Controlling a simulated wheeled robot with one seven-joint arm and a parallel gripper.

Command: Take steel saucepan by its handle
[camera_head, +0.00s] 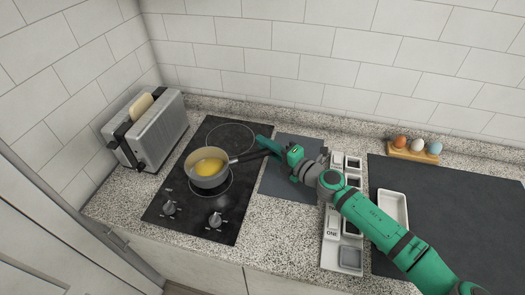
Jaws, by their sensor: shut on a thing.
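The steel saucepan (207,182) stands on the front burner of the black hob, with something yellow inside it. Its dark handle (247,156) points right, toward my gripper. My gripper (268,150) comes in from the right and is shut on the handle near its far end. The green gripper parts hide the end of the handle. The pan looks level and appears to rest on the hob.
A toaster (149,130) with bread stands left of the hob (185,219). A dark grey board (283,184) lies under my gripper. Small white dishes (332,222) and a white tray (393,207) lie to the right. An egg holder (412,154) stands by the wall.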

